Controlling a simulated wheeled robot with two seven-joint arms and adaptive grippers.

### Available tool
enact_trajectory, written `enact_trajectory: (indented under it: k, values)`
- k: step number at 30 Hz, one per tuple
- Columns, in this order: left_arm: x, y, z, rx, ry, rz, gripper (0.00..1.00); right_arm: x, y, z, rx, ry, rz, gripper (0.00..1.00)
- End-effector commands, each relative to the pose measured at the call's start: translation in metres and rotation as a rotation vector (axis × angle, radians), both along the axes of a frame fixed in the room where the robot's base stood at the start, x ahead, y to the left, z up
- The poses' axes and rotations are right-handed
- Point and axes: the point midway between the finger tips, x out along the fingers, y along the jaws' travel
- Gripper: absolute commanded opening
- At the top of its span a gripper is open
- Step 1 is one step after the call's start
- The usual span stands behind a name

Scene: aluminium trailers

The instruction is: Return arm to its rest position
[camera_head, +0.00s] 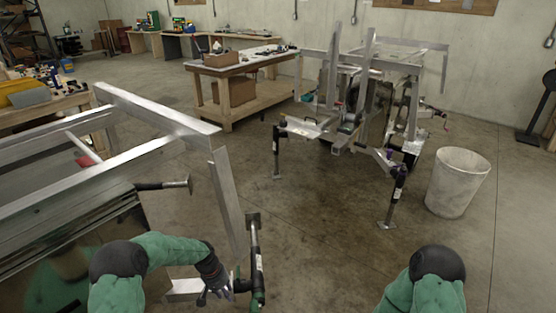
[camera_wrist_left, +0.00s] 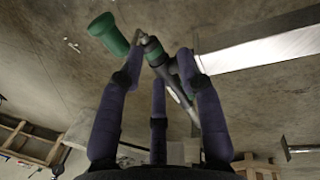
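My left arm, with green links and black joints, comes in at the lower left of the head view. Its dark gripper (camera_head: 214,292) is beside the near trailer's jack (camera_head: 257,262). In the left wrist view, the gripper's purple fingers (camera_wrist_left: 160,65) are spread apart. The jack's green and metal part (camera_wrist_left: 156,52) shows between and past the fingertips; I cannot tell whether they touch it. My right arm shows only as a green and black link at the lower right of the head view; its gripper is out of view.
The aluminium trailer frame (camera_head: 165,120) stands close on the left, above and beside the left arm. A second trailer (camera_head: 345,110) with jacks stands further back. A white bin (camera_head: 458,182) is at the right. The middle floor is clear. A wooden workbench (camera_head: 240,62) is behind.

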Motion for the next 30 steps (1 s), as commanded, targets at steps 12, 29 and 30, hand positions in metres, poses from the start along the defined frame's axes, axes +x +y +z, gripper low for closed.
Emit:
enact_trajectory:
  k: [12,29,30]
  values:
    - [-0.043,-0.026,-0.031,-0.055,0.001,-0.006,0.36,0.0,0.0,0.002,0.0,0.0,0.0,0.4]
    - [-0.217,-0.084,-0.077,-0.159,0.013,0.046,0.36,0.0,0.0,0.01,0.0,0.0,0.0,0.4]
    - [-0.232,-0.086,-0.077,-0.16,0.012,0.053,0.36,0.0,0.0,0.011,0.0,0.0,0.0,0.4]
